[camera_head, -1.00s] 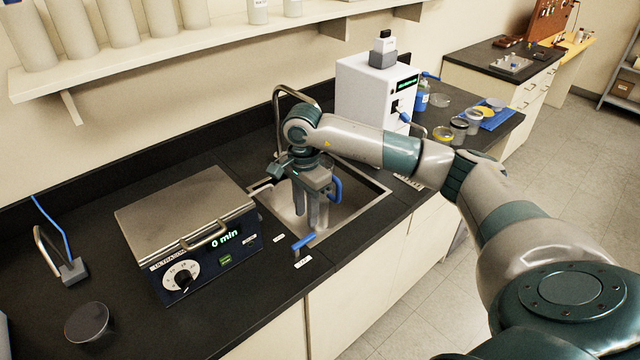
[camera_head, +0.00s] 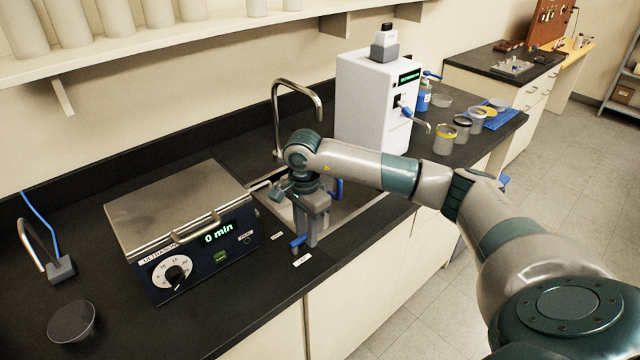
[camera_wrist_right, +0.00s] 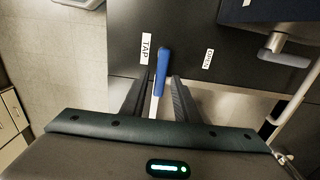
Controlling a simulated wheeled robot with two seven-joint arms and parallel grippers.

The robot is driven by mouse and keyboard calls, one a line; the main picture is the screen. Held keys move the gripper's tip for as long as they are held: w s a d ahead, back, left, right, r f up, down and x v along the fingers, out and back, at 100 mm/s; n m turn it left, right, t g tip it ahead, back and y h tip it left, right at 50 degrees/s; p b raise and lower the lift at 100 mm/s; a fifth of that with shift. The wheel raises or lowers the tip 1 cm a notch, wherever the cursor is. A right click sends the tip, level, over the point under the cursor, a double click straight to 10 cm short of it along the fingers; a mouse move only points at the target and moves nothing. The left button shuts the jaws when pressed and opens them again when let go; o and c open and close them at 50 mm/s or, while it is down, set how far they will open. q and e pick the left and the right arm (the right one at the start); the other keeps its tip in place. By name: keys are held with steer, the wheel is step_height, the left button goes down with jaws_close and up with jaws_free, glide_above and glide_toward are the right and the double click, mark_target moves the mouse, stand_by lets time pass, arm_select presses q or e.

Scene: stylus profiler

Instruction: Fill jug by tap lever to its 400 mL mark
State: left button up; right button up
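The tap lever (camera_head: 298,243) has a blue grip and stands at the front edge of the sink. In the right wrist view the blue lever (camera_wrist_right: 162,68) lies between the fingertips of my right gripper (camera_wrist_right: 161,85), with a narrow gap on each side. In the head view my right gripper (camera_head: 311,232) points down over the sink's near left corner. The curved metal tap (camera_head: 297,95) rises behind it. A blue handle (camera_head: 338,188), probably the jug's, shows beside the gripper. The jug's body, water level and marks are hidden by my arm. My left gripper is not in view.
An ultrasonic bath (camera_head: 185,225) reading "0 min" stands left of the sink (camera_head: 365,212). A white dispenser (camera_head: 375,105) stands behind right, with jars (camera_head: 445,138) and a blue mat (camera_head: 497,117) beyond. A "TAP" label (camera_wrist_right: 145,48) lies beside the lever.

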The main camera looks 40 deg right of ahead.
steer(key=shift+b, duration=0.3)
stand_by(0.5)
stand_by(0.3)
jaws_close()
stand_by(1.3)
